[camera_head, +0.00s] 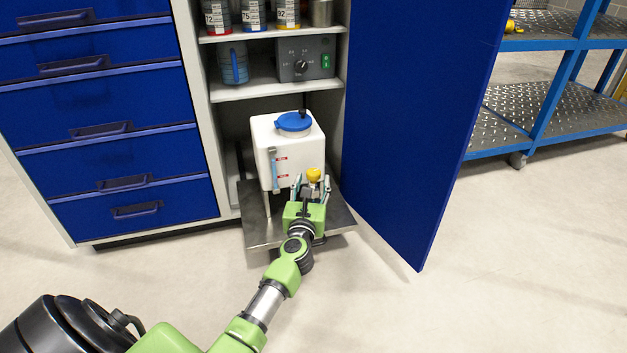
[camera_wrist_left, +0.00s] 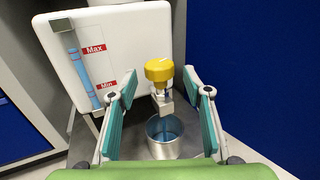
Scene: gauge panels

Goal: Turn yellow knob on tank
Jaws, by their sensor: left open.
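The white tank (camera_head: 268,137) with a blue lid (camera_head: 293,121) stands on a metal shelf low in the open cabinet; it also shows in the left wrist view (camera_wrist_left: 120,40). The yellow knob (camera_head: 313,174) sits on a valve at the tank's lower front; in the left wrist view the knob (camera_wrist_left: 159,69) is near the middle. My left gripper (camera_head: 310,188) is open in front of the tank. In the wrist view its teal fingers (camera_wrist_left: 160,100) stand left and right of the knob, apart from it. My right gripper is not in view.
A metal cup (camera_wrist_left: 165,138) with bluish content stands below the valve. The open blue cabinet door (camera_head: 420,110) is close on the right. Blue drawers (camera_head: 110,100) stand left.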

